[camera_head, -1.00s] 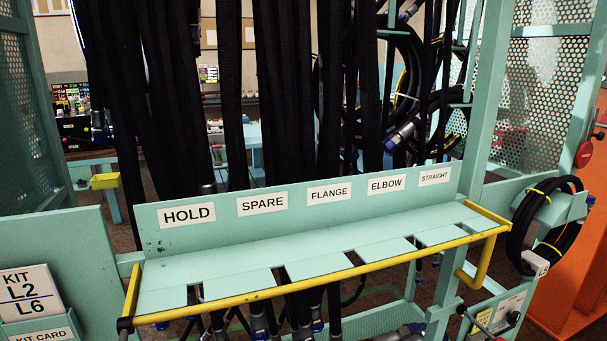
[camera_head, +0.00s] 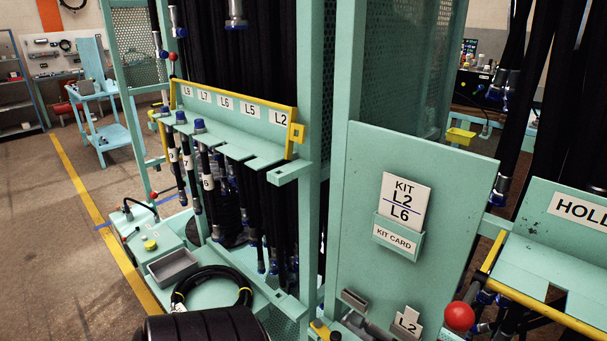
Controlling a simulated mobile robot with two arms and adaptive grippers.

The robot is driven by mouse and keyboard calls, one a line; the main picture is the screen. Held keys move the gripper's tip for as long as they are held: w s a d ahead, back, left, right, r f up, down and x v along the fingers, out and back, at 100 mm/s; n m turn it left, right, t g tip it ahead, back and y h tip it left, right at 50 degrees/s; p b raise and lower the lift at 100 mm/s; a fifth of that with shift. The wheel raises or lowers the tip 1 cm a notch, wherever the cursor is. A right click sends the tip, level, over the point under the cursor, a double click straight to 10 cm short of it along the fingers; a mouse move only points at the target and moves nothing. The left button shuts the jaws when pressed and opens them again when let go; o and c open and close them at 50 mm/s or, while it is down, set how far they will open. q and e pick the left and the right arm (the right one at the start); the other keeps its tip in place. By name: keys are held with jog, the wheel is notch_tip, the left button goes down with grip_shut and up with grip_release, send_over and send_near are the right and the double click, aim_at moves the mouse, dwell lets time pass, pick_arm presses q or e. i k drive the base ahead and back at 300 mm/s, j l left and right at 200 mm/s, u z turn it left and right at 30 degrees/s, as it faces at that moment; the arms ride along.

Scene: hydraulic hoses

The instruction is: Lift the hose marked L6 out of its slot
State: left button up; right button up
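The slotted rack (camera_head: 232,139) with the labels L9, L7, L6, L5 and L2 stands left of centre, with a yellow rail around it. The L6 label (camera_head: 225,103) is the middle one. A black hose with a white tag reading 6 (camera_head: 207,183) hangs upright at the front of the rack, its blue-capped top end (camera_head: 199,126) above the shelf. Hoses tagged 7 (camera_head: 187,162) and apparently 9 (camera_head: 173,155) hang to its left.
A panel (camera_head: 450,165) with an L2/L6 kit card (camera_head: 405,203) stands right of the rack. A bench with a grey bin (camera_head: 173,267) and coiled hose (camera_head: 212,287) is below it. The HOLD rack (camera_head: 570,215) is at right. Open floor (camera_head: 50,230) lies left.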

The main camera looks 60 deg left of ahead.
aim_at(218, 236)
jog(key=k+j+u, duration=0.2)
jog(key=k+j, duration=0.15)
jog(key=j, duration=0.3)
jog(key=k+j+u, duration=0.1)
jog(key=j, duration=0.25)
jog(key=u, duration=1.8)
jog(key=i+j+z, duration=0.1)
jog(key=z, duration=0.25)
jog(key=j+z, duration=0.4)
jog(key=i+j+z, duration=0.1)
jog(key=z, duration=0.25)
